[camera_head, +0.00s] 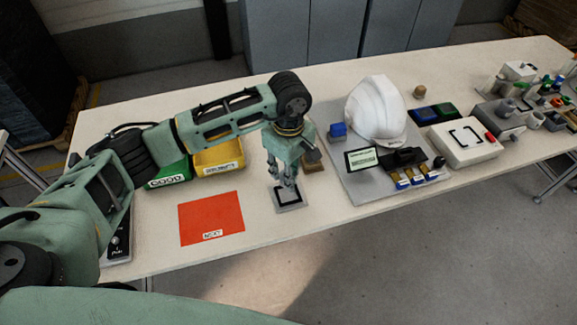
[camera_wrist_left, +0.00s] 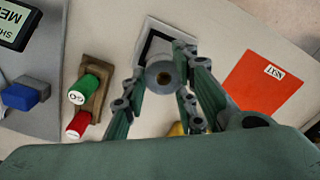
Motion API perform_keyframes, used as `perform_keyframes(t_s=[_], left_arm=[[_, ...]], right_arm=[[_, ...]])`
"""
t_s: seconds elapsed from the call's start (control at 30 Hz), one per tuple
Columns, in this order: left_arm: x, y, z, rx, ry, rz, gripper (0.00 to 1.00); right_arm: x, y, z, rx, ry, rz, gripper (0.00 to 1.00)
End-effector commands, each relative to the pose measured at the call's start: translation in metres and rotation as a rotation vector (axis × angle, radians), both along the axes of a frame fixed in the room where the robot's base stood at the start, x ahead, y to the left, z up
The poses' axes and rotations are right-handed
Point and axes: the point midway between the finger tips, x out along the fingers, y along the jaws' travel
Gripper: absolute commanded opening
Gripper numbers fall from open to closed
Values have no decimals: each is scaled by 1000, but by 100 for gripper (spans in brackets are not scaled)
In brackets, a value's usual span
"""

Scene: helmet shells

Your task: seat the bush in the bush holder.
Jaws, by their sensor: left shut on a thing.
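My left gripper (camera_head: 287,187) points down over a small light-grey plate (camera_head: 291,207) with a black square outline on it. The bush overlaps the near part of the black outline on the plate (camera_wrist_left: 153,24). I cannot tell whether the bush touches the plate or hangs just above it. No other part is clearly recognisable as the bush holder. My right gripper is not in view.
A wooden stand with a green stamp (camera_wrist_left: 84,89) and a red stamp (camera_wrist_left: 83,124) is close beside my gripper. A red mat (camera_head: 212,219) lies to the left, with yellow (camera_head: 219,155) and green bins behind it. A grey board (camera_head: 371,187) with a white helmet (camera_head: 377,108) stands right.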

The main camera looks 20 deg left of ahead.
Motion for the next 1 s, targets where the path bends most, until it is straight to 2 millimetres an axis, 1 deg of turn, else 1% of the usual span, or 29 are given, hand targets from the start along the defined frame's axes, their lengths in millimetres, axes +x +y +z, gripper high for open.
perform_keyframes(t_s=[0.03,0.13,0.2,0.27,0.37,0.5,0.6,0.67,0.83,1.0], left_arm=[[1,0,-2,0,0,6,8],[0,0,-7,0,0,4,8],[0,0,-11,0,1,3,8],[0,0,-16,-1,3,3,8],[0,0,-24,0,1,2,8],[-1,0,-38,-1,3,2,8],[0,0,-48,0,-1,1,8],[1,0,-52,0,-1,1,8],[1,0,-55,0,-1,1,8],[0,0,-54,0,-1,0,8]], right_arm=[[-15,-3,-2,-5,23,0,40],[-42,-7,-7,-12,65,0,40],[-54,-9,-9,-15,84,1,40],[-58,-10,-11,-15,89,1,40],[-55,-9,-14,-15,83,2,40],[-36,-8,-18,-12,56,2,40],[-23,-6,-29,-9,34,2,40],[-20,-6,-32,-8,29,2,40],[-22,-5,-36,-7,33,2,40],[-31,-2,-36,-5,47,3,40]])
